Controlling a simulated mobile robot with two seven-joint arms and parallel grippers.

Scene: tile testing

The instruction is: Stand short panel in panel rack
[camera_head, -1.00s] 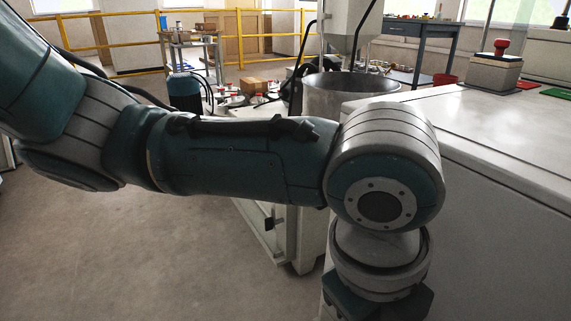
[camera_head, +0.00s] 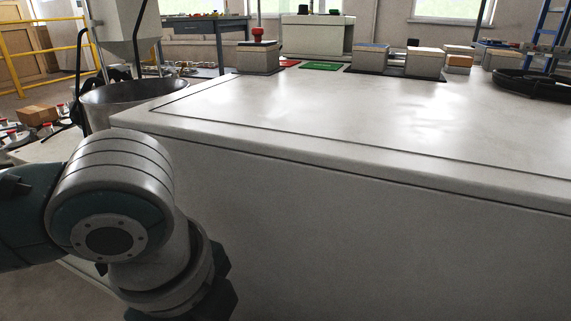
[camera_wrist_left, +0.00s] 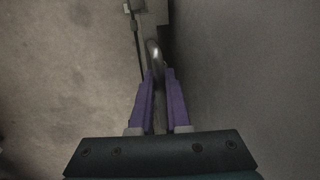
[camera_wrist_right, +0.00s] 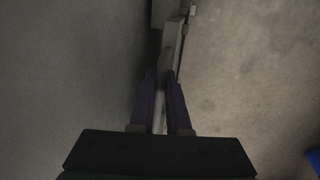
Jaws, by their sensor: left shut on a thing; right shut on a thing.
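My left gripper (camera_wrist_left: 159,75) has purple fingers, closed on a grey curved metal bar (camera_wrist_left: 153,52) that rises from between the fingertips. My right gripper (camera_wrist_right: 164,85) has dark purple fingers, closed on a pale narrow bar-like thing (camera_wrist_right: 171,45) that runs up past the tips. I cannot tell whether either held thing is part of the short panel. In the head view my left arm comes in at the lower left and its fingers are out of frame. My right arm is not in that view. I cannot make out the panel rack in any view.
A large white bench (camera_head: 330,110) fills the middle and right. Its far side holds a box with a red button (camera_head: 258,57), a green mat (camera_head: 320,66) and several lidded boxes (camera_head: 369,57). A metal drum (camera_head: 128,102) stands at left. Bare floor (camera_wrist_left: 65,80) shows in the left wrist view.

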